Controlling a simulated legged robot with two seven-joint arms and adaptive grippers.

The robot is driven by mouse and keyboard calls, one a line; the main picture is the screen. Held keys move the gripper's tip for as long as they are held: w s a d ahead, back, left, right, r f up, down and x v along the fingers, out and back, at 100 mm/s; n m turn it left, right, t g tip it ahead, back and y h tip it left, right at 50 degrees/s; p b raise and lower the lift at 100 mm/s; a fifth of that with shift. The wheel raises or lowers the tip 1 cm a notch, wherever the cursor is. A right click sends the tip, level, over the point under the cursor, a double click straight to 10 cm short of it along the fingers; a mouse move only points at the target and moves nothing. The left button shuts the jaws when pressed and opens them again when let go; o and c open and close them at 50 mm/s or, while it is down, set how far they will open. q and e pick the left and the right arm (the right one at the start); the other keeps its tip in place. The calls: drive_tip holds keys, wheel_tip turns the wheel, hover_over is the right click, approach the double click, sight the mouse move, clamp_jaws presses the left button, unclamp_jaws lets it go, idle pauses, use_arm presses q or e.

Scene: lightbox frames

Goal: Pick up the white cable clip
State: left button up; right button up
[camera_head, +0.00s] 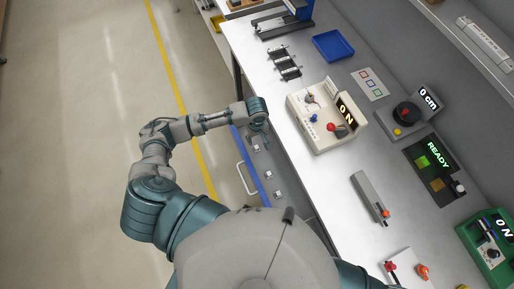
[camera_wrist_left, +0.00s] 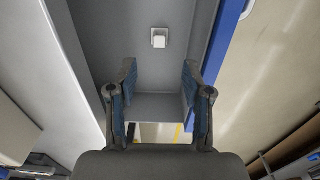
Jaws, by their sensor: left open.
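The wrist view shows one white cable clip (camera_wrist_left: 160,38), a small pale block lying on the grey floor of an open drawer (camera_wrist_left: 112,25). My left gripper (camera_wrist_left: 159,68) is open and empty; the clip lies beyond its fingertips, roughly centred between them and apart from both. In the head view, several small pale pieces, among them one clip (camera_head: 268,173), lie in the open drawer with the blue front (camera_head: 251,168). My left gripper (camera_head: 261,128) is over the far end of this drawer, its fingers small and hard to make out. My right gripper is out of view.
The white workbench (camera_head: 325,185) runs along the drawer's right side. A beige ON box (camera_head: 320,133) stands near its edge, with a grey bar device (camera_head: 370,197) nearer me. A blue tray (camera_head: 333,46) lies farther back. Open floor (camera_head: 80,130) is on the left.

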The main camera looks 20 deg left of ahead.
sight(256, 147)
use_arm(q)
drive_tip(key=f, duration=0.3)
drive_tip(key=shift+w+a+f, duration=0.1)
drive_tip(key=shift+w+f, duration=0.1)
drive_tip(key=shift+f, duration=0.1)
drive_tip(key=shift+a+f, duration=0.1)
drive_tip(key=shift+f, duration=0.45)
wheel_tip(256, 147, down, 5)
drive_tip(key=shift+b, duration=0.55)
drive_tip(key=c, duration=0.9)
